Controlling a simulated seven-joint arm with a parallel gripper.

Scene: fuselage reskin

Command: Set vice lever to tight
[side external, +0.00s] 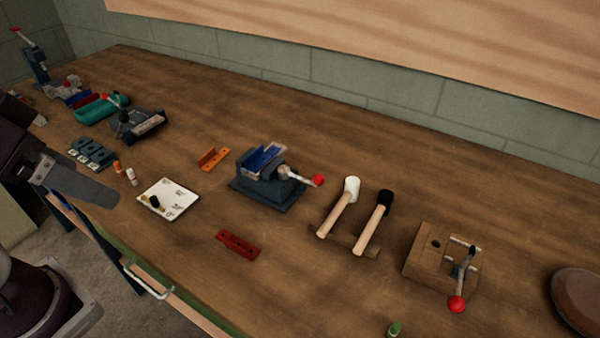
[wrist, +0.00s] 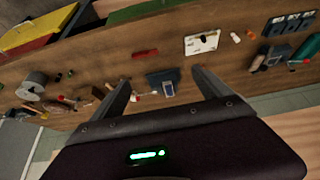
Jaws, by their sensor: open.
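A dark blue vice (side external: 265,192) with bright blue jaw pieces stands in the middle of the wooden bench. Its pale lever (side external: 296,175) points right, away from the body, and ends in a red knob (side external: 318,180).
Two mallets (side external: 338,210) lie right of the vice, then a wooden block (side external: 425,258) with another red-knobbed lever. A red bracket (side external: 238,244), an orange bracket (side external: 213,159) and a white plate (side external: 180,194) lie nearby. Several other tools fill the far left.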

